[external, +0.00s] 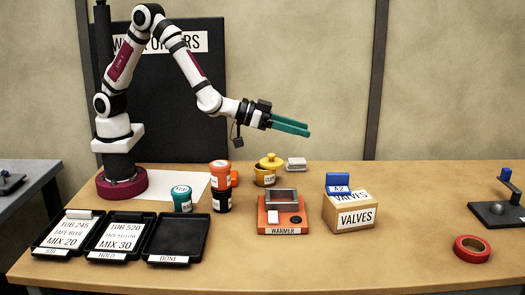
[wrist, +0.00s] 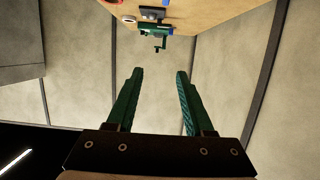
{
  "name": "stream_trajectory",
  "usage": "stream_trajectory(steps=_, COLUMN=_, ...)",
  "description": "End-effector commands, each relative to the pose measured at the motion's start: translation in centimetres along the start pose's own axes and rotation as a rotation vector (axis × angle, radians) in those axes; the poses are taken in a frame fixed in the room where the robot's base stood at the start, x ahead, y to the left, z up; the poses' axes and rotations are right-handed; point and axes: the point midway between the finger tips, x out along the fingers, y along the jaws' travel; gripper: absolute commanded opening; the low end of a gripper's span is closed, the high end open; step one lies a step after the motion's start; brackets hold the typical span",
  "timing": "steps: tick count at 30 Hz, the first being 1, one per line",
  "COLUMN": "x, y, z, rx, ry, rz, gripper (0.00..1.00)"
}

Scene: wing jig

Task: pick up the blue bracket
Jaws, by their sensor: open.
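The blue bracket (external: 337,181) sits on top of the cardboard VALVES box (external: 350,212) in the external view, with an A2 label below its upper part. My gripper (external: 306,130) is raised above the bench, up and to the left of the bracket and well apart from it. Its green fingers point right and slightly down. In the wrist view my gripper (wrist: 160,72) is open, with nothing between the fingers. I cannot make out the bracket in the wrist view.
The warmer (external: 283,212) stands left of the box; a yellow pot (external: 267,176) is behind it. Stacked tubs (external: 221,188) and black trays (external: 178,237) are further left. Red tape (external: 472,249) and a dark fixture (external: 497,213) are at right. A green device (wrist: 156,31) shows in the wrist view.

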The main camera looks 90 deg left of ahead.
Motion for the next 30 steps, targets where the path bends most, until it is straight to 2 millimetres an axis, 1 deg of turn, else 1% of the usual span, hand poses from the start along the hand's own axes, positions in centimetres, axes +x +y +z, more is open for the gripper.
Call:
stream_trajectory(steps=1, x=1.0, y=-0.2, z=4.0, rx=0.007, ry=-0.019, rz=-0.003, gripper=0.52)
stream_trajectory(steps=3, x=2.0, y=-0.2, z=7.1, rx=0.003, ry=-0.013, rz=-0.002, gripper=0.52)
stream_trajectory(steps=6, x=2.9, y=-0.2, z=9.3, rx=0.0, ry=-0.007, rz=-0.002, gripper=0.52)
stream_trajectory(steps=8, x=3.8, y=-0.3, z=9.7, rx=-0.003, ry=-0.005, rz=-0.002, gripper=0.52)
stream_trajectory(steps=13, x=7.8, y=-0.3, z=9.7, rx=-0.004, ry=-0.003, rz=-0.003, gripper=0.52)
stream_trajectory(steps=19, x=10.7, y=-0.3, z=9.6, rx=-0.004, ry=-0.003, rz=-0.003, gripper=0.52)
stream_trajectory(steps=24, x=14.0, y=-0.3, z=9.6, rx=-0.003, ry=-0.004, rz=-0.003, gripper=0.52)
stream_trajectory(steps=27, x=14.8, y=-0.3, z=9.6, rx=-0.004, ry=-0.006, rz=-0.003, gripper=0.52)
stream_trajectory(steps=30, x=14.9, y=-0.3, z=9.5, rx=-0.003, ry=-0.006, rz=-0.003, gripper=0.52)
